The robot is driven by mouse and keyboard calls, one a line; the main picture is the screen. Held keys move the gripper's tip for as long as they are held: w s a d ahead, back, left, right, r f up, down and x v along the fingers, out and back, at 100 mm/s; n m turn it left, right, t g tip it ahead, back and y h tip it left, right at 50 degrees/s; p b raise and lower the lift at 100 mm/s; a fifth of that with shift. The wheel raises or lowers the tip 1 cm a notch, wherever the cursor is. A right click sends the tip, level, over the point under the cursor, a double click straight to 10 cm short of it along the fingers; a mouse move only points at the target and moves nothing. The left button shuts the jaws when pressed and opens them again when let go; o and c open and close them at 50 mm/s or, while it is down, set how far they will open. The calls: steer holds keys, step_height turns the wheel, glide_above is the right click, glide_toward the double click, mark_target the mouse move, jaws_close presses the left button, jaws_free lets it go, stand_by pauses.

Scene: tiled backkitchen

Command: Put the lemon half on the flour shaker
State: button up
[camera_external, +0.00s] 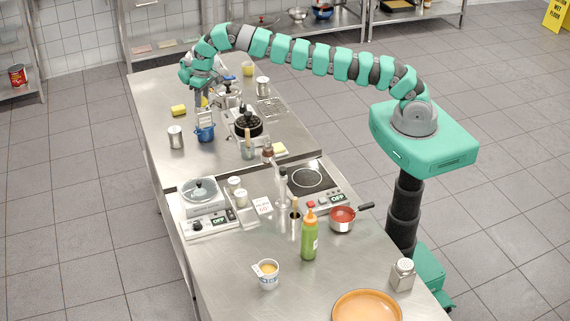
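My gripper (204,113) points down over the far worktop, just above a small blue pot (205,134). Its fingers are too small to tell whether they are open or shut, or hold anything. A small yellow patch (205,101) shows right beside it; I cannot tell whether this is the lemon half. A metal canister (176,138) stands left of the blue pot, and a similar one (262,86) stands farther back. A squarish shaker with a metal top (402,274) stands at the near right. I cannot tell which is the flour shaker.
The far worktop's left front is clear.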

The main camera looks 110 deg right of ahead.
mark_target(205, 100)
steer(key=o, duration=0.4)
steer(key=shift+r, duration=0.15)
steer(key=shift+s+a+r, duration=0.1)
steer(key=shift+r, duration=0.95)
steer(key=r+p, duration=0.1)
steer(key=r, duration=0.2)
steer(key=r+p, duration=0.2)
steer(key=r, duration=0.1)
steer(key=s+a+r+p, duration=0.1)
steer(key=r, duration=0.2)
steer(key=shift+r+p, duration=0.35)
steer(key=shift+p, duration=0.05)
steer(key=shift+w, duration=0.1)
